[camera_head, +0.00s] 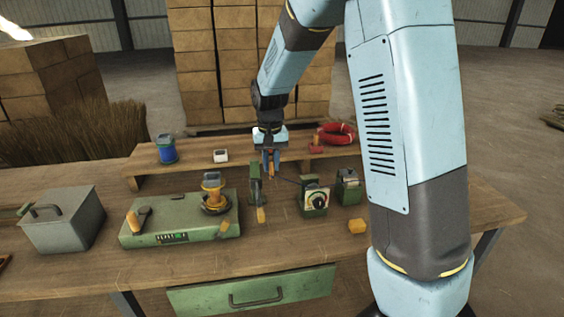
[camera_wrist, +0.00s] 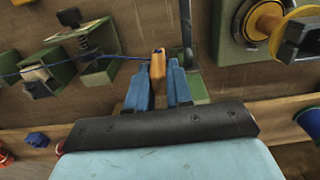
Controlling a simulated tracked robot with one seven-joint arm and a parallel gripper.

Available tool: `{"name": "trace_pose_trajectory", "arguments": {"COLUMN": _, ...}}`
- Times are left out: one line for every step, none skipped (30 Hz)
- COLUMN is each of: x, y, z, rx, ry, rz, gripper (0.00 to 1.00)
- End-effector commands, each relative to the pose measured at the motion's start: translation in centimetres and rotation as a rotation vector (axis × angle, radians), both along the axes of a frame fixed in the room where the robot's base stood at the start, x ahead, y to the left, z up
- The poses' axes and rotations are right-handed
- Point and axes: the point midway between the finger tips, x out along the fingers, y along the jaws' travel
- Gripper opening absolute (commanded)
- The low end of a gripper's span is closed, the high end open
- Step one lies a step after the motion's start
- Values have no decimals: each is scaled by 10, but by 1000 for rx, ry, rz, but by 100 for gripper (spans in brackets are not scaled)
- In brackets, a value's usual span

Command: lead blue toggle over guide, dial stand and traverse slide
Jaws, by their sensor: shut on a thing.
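My gripper (camera_head: 270,166) hangs over the back of the bench and is shut on an orange toggle. In the wrist view the toggle (camera_wrist: 157,66) stands between my blue fingers. A thin blue cord (camera_wrist: 122,57) runs left from beside the toggle past two green stands; whether it rests on them is unclear. In the head view the dial stand (camera_head: 314,198) is right of my gripper, and the green block I take for the traverse slide (camera_head: 348,187) is further right. The upright green guide (camera_head: 255,187) is just left of my gripper. No blue toggle is clearly seen in my grip.
A green winder box (camera_head: 180,222) with an orange spool (camera_head: 214,190) stands left. A grey case (camera_head: 62,222) is further left. A yellow block (camera_head: 357,226) lies front right.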

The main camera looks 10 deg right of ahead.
Motion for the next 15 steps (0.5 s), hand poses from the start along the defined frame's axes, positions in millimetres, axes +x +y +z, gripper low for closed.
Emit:
{"name": "trace_pose_trajectory", "arguments": {"x": 0, "y": 7, "z": 0, "rx": 0, "ry": 0, "rz": 3, "gripper": 0}}
{"name": "trace_pose_trajectory", "arguments": {"x": 0, "y": 11, "z": 0, "rx": 0, "ry": 0, "rz": 3, "gripper": 0}}
{"name": "trace_pose_trajectory", "arguments": {"x": 0, "y": 16, "z": 0, "rx": 0, "ry": 0, "rz": 2, "gripper": 0}}
{"name": "trace_pose_trajectory", "arguments": {"x": 0, "y": 20, "z": 0, "rx": 0, "ry": -1, "rz": 2, "gripper": 0}}
{"name": "trace_pose_trajectory", "arguments": {"x": 0, "y": 24, "z": 0, "rx": 0, "ry": -1, "rz": 2, "gripper": 0}}
{"name": "trace_pose_trajectory", "arguments": {"x": 0, "y": 29, "z": 0, "rx": 0, "ry": -1, "rz": 3, "gripper": 0}}
{"name": "trace_pose_trajectory", "arguments": {"x": 0, "y": 33, "z": 0, "rx": 0, "ry": 0, "rz": 3, "gripper": 0}}
{"name": "trace_pose_trajectory", "arguments": {"x": 0, "y": 37, "z": 0, "rx": 0, "ry": 0, "rz": 3, "gripper": 0}}
{"name": "trace_pose_trajectory", "arguments": {"x": 0, "y": 42, "z": 0, "rx": 0, "ry": 0, "rz": 3, "gripper": 0}}
{"name": "trace_pose_trajectory", "arguments": {"x": 0, "y": 46, "z": 0, "rx": 0, "ry": 0, "rz": 3, "gripper": 0}}
{"name": "trace_pose_trajectory", "arguments": {"x": 0, "y": 50, "z": 0, "rx": 0, "ry": 0, "rz": 2, "gripper": 0}}
{"name": "trace_pose_trajectory", "arguments": {"x": 0, "y": 55, "z": 0, "rx": 0, "ry": 0, "rz": 2, "gripper": 0}}
{"name": "trace_pose_trajectory", "arguments": {"x": 0, "y": 59, "z": 0, "rx": 0, "ry": 0, "rz": 3, "gripper": 0}}
{"name": "trace_pose_trajectory", "arguments": {"x": 0, "y": 62, "z": 0, "rx": 0, "ry": 0, "rz": 3, "gripper": 0}}
{"name": "trace_pose_trajectory", "arguments": {"x": 0, "y": 67, "z": 0, "rx": 0, "ry": 0, "rz": 3, "gripper": 0}}
